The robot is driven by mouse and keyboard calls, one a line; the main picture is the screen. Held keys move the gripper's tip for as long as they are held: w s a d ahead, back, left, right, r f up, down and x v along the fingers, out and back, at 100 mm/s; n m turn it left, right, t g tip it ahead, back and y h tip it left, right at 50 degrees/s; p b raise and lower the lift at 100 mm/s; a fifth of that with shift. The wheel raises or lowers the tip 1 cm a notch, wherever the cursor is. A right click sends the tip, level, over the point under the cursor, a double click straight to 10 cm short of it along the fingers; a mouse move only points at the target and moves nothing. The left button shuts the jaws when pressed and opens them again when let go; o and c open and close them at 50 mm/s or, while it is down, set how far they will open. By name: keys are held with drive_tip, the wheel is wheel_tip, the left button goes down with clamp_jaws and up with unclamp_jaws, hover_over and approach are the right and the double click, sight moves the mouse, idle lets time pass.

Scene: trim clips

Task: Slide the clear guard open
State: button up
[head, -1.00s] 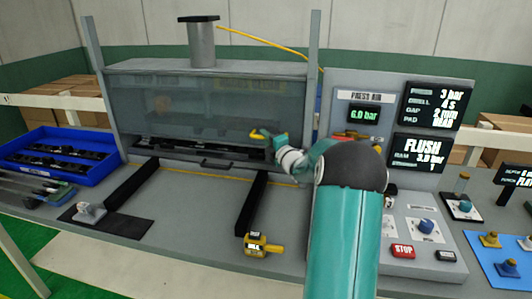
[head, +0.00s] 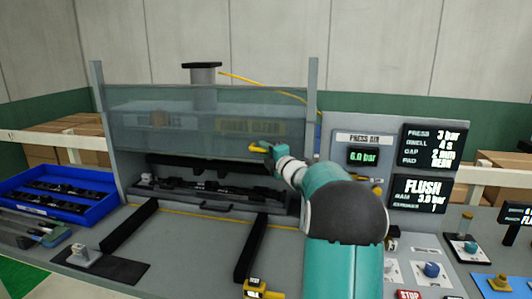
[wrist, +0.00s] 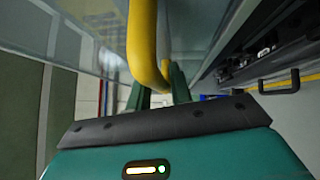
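The clear guard (head: 160,124) is a bluish see-through panel between two grey posts at the front of the press. It stands partly raised, with a gap between its lower edge and the bench. Its yellow handle (head: 256,149) is at the lower right; it also shows large in the wrist view (wrist: 142,45). My gripper (head: 272,151) is at the handle. In the wrist view, the fingers of my gripper (wrist: 157,88) stand on both sides of the yellow bar and appear closed on it. The fingertips are partly hidden behind the bar.
A dark tool row (head: 200,188) lies under the guard, with a black drawer handle (head: 215,206) in front. The control panel (head: 360,136) stands close to the right of my arm. A blue tray (head: 50,210) sits at the left. Two black rails run toward the front.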

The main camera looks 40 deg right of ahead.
drive_tip(key=shift+o, duration=1.1)
drive_tip(key=shift+s, duration=0.15)
drive_tip(key=s+a+f, duration=0.1)
drive_tip(key=s+f, duration=0.1)
drive_tip(key=s, duration=1.1)
drive_tip(key=shift+s+a, duration=0.15)
drive_tip(key=shift+a, duration=0.15)
drive_tip(key=shift+r, duration=0.1)
